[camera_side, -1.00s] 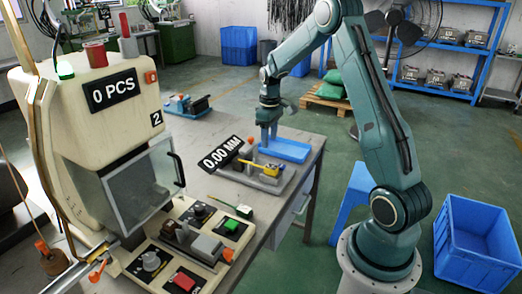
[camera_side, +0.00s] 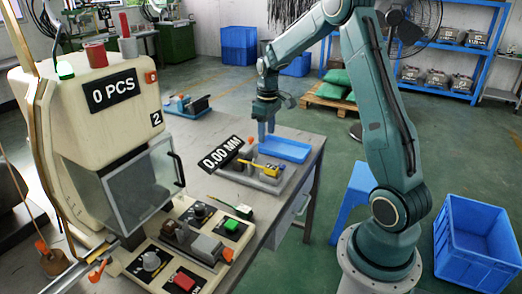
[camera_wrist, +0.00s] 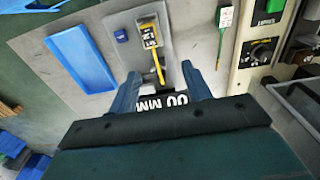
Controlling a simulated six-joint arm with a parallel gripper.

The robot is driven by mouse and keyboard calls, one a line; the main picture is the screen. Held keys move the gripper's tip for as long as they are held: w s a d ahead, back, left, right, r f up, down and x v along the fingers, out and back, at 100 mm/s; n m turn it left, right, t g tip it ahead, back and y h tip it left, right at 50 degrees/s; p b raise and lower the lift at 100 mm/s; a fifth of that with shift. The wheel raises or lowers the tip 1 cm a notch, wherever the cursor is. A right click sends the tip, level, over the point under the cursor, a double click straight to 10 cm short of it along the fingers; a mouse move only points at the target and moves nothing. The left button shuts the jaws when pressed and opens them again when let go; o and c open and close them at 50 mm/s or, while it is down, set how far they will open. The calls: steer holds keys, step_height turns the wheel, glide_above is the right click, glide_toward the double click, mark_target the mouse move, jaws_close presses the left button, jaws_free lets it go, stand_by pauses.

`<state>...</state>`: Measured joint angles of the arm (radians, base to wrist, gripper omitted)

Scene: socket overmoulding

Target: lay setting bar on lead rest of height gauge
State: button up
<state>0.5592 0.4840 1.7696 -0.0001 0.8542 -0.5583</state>
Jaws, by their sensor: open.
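The height gauge (camera_side: 266,182) is a grey base on the table beside a black "0.00 MM" display (camera_side: 221,154). A slim yellow bar with a yellow labelled block at one end, seemingly the setting bar (camera_side: 258,168), lies at the gauge. The bar also shows in the wrist view (camera_wrist: 156,58), pointing down between my fingers. I cannot tell which part of the gauge bears it. My gripper (camera_side: 266,137) is open and empty, above and behind the gauge; its two fingers (camera_wrist: 161,86) are spread in the wrist view. The lead rest cannot be told apart clearly.
A blue tray (camera_side: 285,150) lies behind the gauge. The moulding machine (camera_side: 95,130) stands at the left. The table's right edge is close to the gauge.

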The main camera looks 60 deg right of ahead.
steer(key=s+a+r+t, duration=0.2)
steer(key=s+a+r, duration=0.4)
steer(key=a+r, duration=0.3)
steer(key=s+a+r+t, duration=0.2)
steer(key=s+a+r, duration=0.45)
steer(key=a, duration=0.45)
steer(key=s+a+t, duration=0.1)
steer(key=s+a, duration=0.3)
steer(key=s, duration=0.5)
steer(key=shift+a+f, duration=0.3)
steer(key=shift+f, duration=0.05)
